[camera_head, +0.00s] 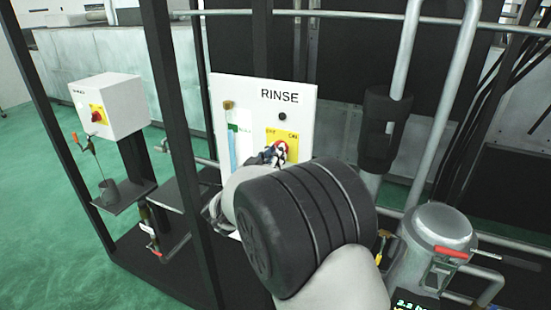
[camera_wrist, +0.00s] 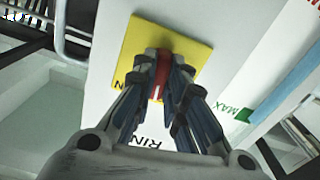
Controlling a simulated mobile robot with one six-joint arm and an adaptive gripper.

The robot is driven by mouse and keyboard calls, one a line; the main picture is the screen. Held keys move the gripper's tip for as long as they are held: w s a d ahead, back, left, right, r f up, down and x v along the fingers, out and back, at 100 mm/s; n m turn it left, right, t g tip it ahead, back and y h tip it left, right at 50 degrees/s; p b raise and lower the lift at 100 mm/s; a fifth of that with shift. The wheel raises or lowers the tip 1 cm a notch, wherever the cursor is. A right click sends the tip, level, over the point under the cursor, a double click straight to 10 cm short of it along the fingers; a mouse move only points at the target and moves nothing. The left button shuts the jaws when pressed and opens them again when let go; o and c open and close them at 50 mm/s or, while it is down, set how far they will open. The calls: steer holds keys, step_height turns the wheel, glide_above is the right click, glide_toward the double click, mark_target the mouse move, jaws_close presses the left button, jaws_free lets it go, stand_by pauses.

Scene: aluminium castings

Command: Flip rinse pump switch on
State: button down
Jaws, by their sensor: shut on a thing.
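The rinse panel is a white board (camera_head: 303,103) marked RINSE, seen in the middle of the head view. Its switch is a red knob (camera_head: 279,149) on a yellow plate (camera_head: 291,137). In the wrist view the red knob (camera_wrist: 160,82) lies between my fingers in front of the yellow plate (camera_wrist: 190,48). My gripper (camera_wrist: 161,70) is shut on the red knob, with a finger on either side. In the head view my gripper (camera_head: 272,155) is partly hidden by my own arm. The knob's white mark shows, but most of the plate's lettering is covered.
A level tube (camera_head: 233,140) with a green MAX mark (camera_wrist: 243,115) is beside the switch. A dark upright post (camera_head: 188,150) stands left of the panel. A metal canister (camera_head: 437,245) with a red-handled valve (camera_head: 452,254) stands at right. Another switch box (camera_head: 108,104) is at left.

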steer(key=shift+m+b, duration=2.15)
steer(key=shift+m, duration=1.65)
steer(key=c, duration=1.6)
jaws_free()
steer(key=v, duration=1.2)
